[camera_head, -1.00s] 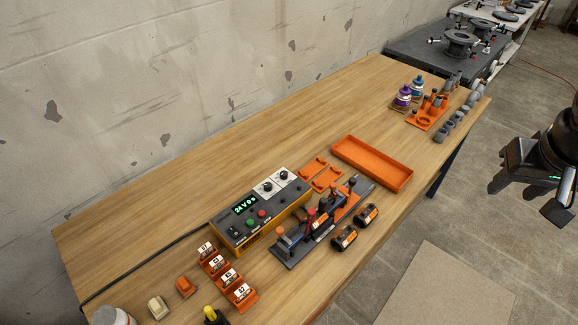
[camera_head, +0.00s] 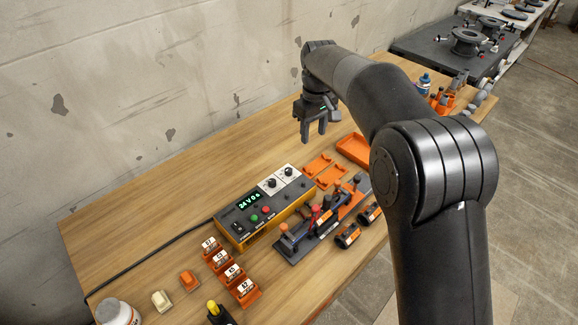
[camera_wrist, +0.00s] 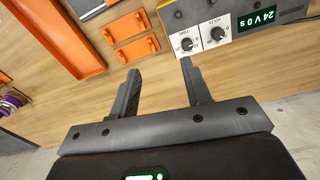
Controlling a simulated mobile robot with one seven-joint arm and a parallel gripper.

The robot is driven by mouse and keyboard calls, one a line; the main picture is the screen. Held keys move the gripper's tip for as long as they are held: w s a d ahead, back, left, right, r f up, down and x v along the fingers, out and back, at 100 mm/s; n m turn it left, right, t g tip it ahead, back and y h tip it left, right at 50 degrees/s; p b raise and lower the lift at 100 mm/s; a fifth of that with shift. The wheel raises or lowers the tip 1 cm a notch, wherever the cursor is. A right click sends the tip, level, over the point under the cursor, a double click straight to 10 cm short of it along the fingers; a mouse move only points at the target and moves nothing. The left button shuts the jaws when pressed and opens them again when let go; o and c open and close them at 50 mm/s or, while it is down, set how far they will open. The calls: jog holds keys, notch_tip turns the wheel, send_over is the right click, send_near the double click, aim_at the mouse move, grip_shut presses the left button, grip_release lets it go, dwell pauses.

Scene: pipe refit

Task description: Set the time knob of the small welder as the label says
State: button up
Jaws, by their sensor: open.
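The small welder (camera_head: 242,226) is a grey-topped box with orange sides on the bench. Its green display (camera_head: 249,200) appears to read 24 V 0 s. Two dark knobs sit on white plates: one beside the display (camera_head: 272,183), the other nearer the orange holders (camera_head: 289,171). In the wrist view the outer knob (camera_wrist: 187,44) seems marked TIME and the inner one (camera_wrist: 217,33) VOLTS; the print is small. My gripper (camera_head: 313,138) is open and empty, pointing down above the bench behind the welder. Its fingertips (camera_wrist: 160,67) are apart from the knobs.
Orange holders (camera_head: 325,170) and an orange tray (camera_head: 352,150) lie right of the welder. A clamp fixture (camera_head: 300,238) and black couplers with orange labels (camera_head: 348,236) stand in front. Numbered orange blocks (camera_head: 232,273) are at the front left. The bench behind the welder is clear.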

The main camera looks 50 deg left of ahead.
jog(key=n, duration=0.1)
send_over(288, 169)
notch_tip(288, 169, down, 4)
notch_tip(288, 169, down, 11)
jog(key=shift+f, duration=0.1)
jog(key=shift+c, duration=0.2)
grip_shut()
